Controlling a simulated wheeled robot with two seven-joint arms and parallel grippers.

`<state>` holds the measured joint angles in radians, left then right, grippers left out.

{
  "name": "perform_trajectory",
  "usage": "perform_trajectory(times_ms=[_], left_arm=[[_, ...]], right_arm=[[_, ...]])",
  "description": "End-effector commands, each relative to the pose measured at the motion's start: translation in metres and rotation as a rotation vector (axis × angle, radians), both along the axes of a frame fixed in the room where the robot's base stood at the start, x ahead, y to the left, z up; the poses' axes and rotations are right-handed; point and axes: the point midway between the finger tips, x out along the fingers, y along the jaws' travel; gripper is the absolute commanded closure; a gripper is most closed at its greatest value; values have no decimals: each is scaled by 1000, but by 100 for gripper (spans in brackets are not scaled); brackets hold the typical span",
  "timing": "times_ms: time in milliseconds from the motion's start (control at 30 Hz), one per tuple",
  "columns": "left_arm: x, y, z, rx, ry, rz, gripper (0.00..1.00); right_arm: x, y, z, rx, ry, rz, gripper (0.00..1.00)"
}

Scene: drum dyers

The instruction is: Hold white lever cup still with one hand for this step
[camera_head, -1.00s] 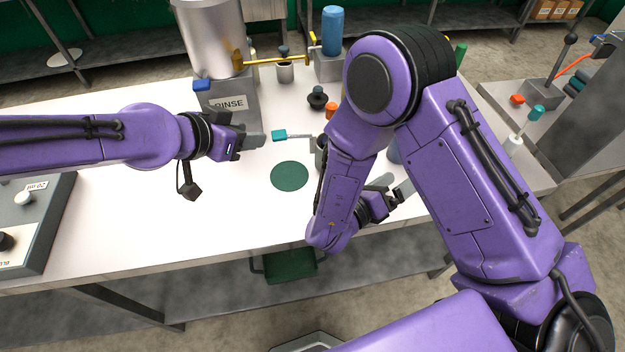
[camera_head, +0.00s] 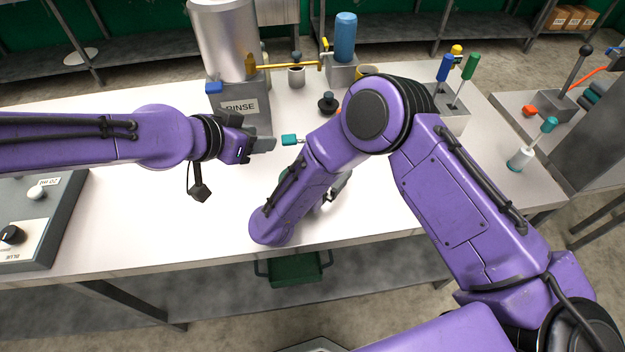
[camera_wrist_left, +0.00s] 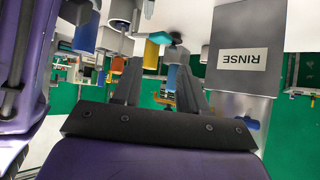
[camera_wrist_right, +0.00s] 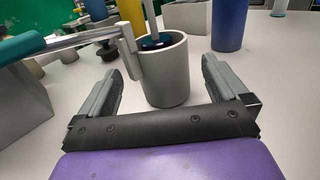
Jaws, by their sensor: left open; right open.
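The white lever cup (camera_wrist_right: 166,78) stands upright on the table in the right wrist view. A bracket on its side carries a metal lever with a teal handle (camera_wrist_right: 20,47), and a rod stands in its dark-looking inside. My right gripper (camera_wrist_right: 161,68) is open, its fingers on either side of the cup's near side, with gaps visible. In the head view my right arm hides the cup, and only the teal handle (camera_head: 289,140) and part of the lever show. My left gripper (camera_head: 270,145) is open and empty, just left of that handle; its fingers also show in the left wrist view (camera_wrist_left: 158,75).
The RINSE stand (camera_head: 238,107) with a metal tank is behind my left gripper. A small grey cup (camera_head: 296,76), a black knob (camera_head: 328,103) and a blue cylinder (camera_head: 345,38) stand farther back. A control box (camera_head: 55,215) sits at left.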

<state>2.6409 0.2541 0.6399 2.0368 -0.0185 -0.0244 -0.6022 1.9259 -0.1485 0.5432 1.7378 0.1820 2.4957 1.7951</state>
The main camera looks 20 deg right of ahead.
Motion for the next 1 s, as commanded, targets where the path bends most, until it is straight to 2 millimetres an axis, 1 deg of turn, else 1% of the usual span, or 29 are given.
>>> perform_trajectory(times_ms=[33,200,333,533,567,600,667,700,733,767,867,900,967,1000], left_arm=[[0,0,0,0,0,0,57],[0,0,0,0,0,0,57],[0,0,0,0,0,0,57],[0,0,0,0,0,0,57],[0,0,0,0,0,0,57],[0,0,0,0,0,0,57],[0,0,0,0,0,0,57],[0,0,0,0,0,0,57],[0,0,0,0,0,0,57],[0,0,0,0,0,0,57],[-1,0,-3,1,7,-1,87],[-2,-1,-9,4,17,-3,100],[-7,-5,-20,16,37,-14,100],[-10,-13,-30,23,51,-29,100]], right_arm=[[5,-9,0,1,1,-4,0],[18,-26,0,-1,1,-1,0],[22,-30,0,0,2,0,0],[22,-31,0,0,2,0,0],[22,-31,0,0,2,0,10],[22,-30,0,0,2,0,23],[21,-30,0,0,2,0,42],[21,-30,0,0,2,0,55],[21,-30,0,0,2,0,64],[21,-30,0,0,2,0,64],[21,-30,0,0,2,0,64],[21,-30,0,0,2,0,64],[21,-30,0,0,2,0,64],[21,-30,0,0,2,0,64]])
